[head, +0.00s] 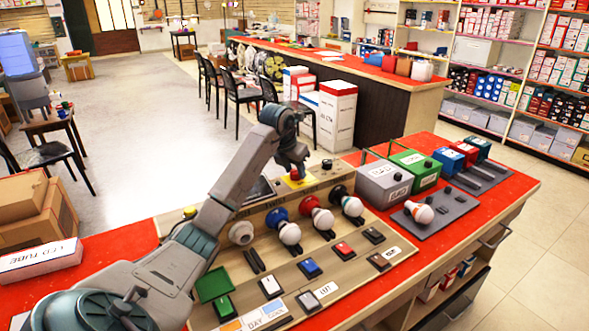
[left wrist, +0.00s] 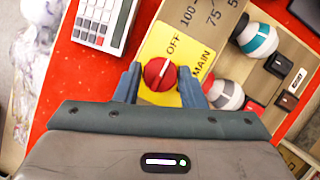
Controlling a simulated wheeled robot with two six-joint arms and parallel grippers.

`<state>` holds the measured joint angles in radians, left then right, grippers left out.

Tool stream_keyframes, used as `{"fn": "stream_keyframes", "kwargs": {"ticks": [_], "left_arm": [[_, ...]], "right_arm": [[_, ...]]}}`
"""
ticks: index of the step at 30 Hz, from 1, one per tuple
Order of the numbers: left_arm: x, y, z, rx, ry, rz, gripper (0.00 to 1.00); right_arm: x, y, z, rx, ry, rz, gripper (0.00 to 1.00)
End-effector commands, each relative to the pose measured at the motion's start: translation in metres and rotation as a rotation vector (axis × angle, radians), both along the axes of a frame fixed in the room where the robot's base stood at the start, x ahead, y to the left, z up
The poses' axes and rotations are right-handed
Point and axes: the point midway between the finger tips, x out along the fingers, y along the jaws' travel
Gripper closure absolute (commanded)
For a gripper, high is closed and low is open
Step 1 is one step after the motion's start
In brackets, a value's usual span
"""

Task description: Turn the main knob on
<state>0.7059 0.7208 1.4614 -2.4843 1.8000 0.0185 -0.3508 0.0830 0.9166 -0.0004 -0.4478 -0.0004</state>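The main knob (left wrist: 159,74) is a round red dial with a pale pointer mark, set on a yellow plate (left wrist: 150,47) printed OFF and MAIN. The pointer mark leans toward the OFF lettering. My left gripper (left wrist: 160,82) is open, with one blue-grey finger on each side of the knob and a small gap visible. In the head view my left gripper (head: 292,160) points down over the yellow plate (head: 299,182) at the back of the wooden test board (head: 348,268). The knob is mostly hidden there. My right gripper is in neither view.
Bulbs in coloured sockets (head: 289,232) stand close in front of the plate, with several switches (head: 310,268) nearer. A calculator (left wrist: 103,17) lies beside the plate. Grey and green boxes (head: 385,183) stand to the right on the red counter. Cartons (head: 35,215) are at left.

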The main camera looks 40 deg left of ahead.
Motion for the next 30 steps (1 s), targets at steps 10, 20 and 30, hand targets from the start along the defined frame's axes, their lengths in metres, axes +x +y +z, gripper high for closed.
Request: {"fn": "stream_keyframes", "kwargs": {"ticks": [10,20,30], "left_arm": [[0.000,0.000,0.001,0.000,0.000,-0.009,0.91],[0.000,0.002,0.002,0.000,0.000,-0.152,0.91],[0.001,0.004,0.003,-0.001,-0.002,-0.457,0.91]], "right_arm": [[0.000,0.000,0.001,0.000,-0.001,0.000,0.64],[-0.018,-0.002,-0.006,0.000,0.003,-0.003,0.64],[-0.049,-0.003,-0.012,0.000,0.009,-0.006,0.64]]}}
